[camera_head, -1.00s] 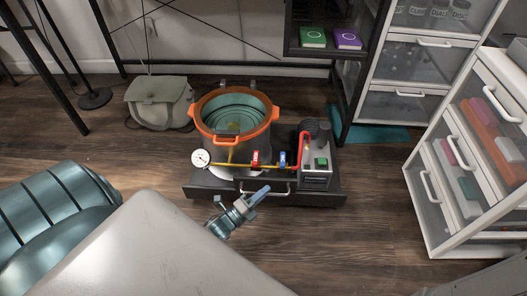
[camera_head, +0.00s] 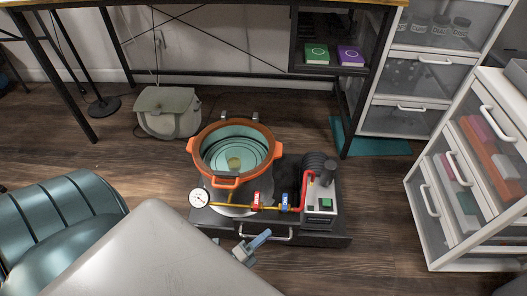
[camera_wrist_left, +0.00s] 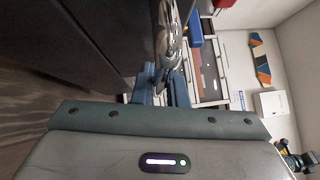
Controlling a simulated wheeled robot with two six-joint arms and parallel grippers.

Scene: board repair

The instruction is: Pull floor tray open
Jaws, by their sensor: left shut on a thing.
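The floor tray (camera_head: 322,241) is a low dark platform on the wood floor with a bar handle (camera_head: 282,238) on its front. It carries a steel pot with an orange rim (camera_head: 205,135) and a pump (camera_head: 321,203). My left gripper (camera_head: 255,241) is at the left part of the handle, shut on it; my own arm cover hides part of the wrist. In the left wrist view the blue-grey fingers (camera_wrist_left: 163,88) are close around a shiny metal part (camera_wrist_left: 172,45). My right gripper is not in view.
A grey-green bag (camera_head: 168,112) sits behind the tray at left. A black table leg (camera_head: 118,60) and a lamp base (camera_head: 104,107) stand further left. A white drawer cabinet (camera_head: 470,180) is at right. The floor between tray and cabinet is clear.

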